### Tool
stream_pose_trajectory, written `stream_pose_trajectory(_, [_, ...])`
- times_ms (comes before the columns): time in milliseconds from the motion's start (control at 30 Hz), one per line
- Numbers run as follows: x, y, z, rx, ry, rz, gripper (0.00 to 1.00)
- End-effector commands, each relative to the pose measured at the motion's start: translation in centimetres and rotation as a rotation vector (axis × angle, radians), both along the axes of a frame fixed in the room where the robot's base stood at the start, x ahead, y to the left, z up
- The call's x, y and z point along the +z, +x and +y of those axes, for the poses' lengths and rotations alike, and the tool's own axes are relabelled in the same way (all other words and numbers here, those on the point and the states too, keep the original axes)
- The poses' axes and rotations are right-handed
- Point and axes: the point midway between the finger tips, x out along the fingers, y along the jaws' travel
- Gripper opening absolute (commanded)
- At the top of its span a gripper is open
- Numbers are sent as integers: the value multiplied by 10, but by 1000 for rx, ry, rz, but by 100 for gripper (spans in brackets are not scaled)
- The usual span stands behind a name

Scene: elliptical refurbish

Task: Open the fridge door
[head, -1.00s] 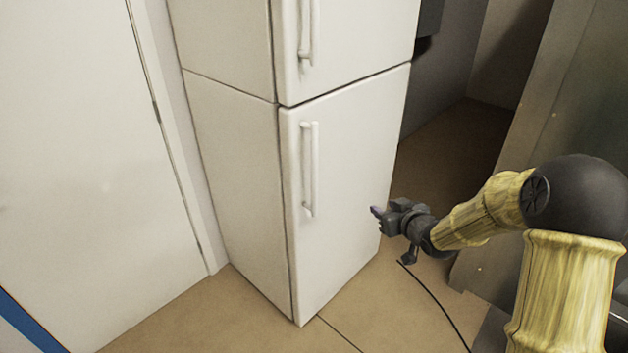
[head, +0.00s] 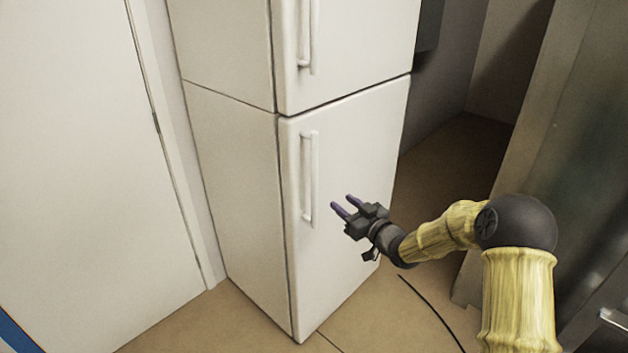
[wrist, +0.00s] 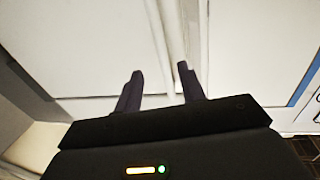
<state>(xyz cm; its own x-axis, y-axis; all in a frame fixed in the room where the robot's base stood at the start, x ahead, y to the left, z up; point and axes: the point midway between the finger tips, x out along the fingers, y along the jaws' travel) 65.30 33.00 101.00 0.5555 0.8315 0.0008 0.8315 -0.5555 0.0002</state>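A white two-door fridge stands in the middle of the head view, with its lower door (head: 350,190) and upper door (head: 365,40) both closed. The lower door has a vertical white handle (head: 309,178) near its left edge; the upper door has a similar handle (head: 308,35). My gripper (head: 343,206) is open and empty, to the right of the lower handle's bottom end and apart from it in the head view. In the wrist view, the two dark fingers of my gripper (wrist: 160,88) are spread, with white fridge surfaces beyond them.
A white room door (head: 85,150) is at the left, beside the fridge. A dark recess (head: 450,150) and a grey panel (head: 570,140) lie to the right. A dark cable (head: 430,305) runs over the tan floor (head: 180,325), which is clear in front.

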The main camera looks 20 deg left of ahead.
Motion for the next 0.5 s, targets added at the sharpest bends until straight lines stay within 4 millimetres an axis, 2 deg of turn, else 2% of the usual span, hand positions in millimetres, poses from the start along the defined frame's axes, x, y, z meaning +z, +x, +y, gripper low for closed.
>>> stream_pose_trajectory(100, [1,10,17,2,1,0,40])
stream_pose_trajectory(500, [0,42,66,2,1,1,40])
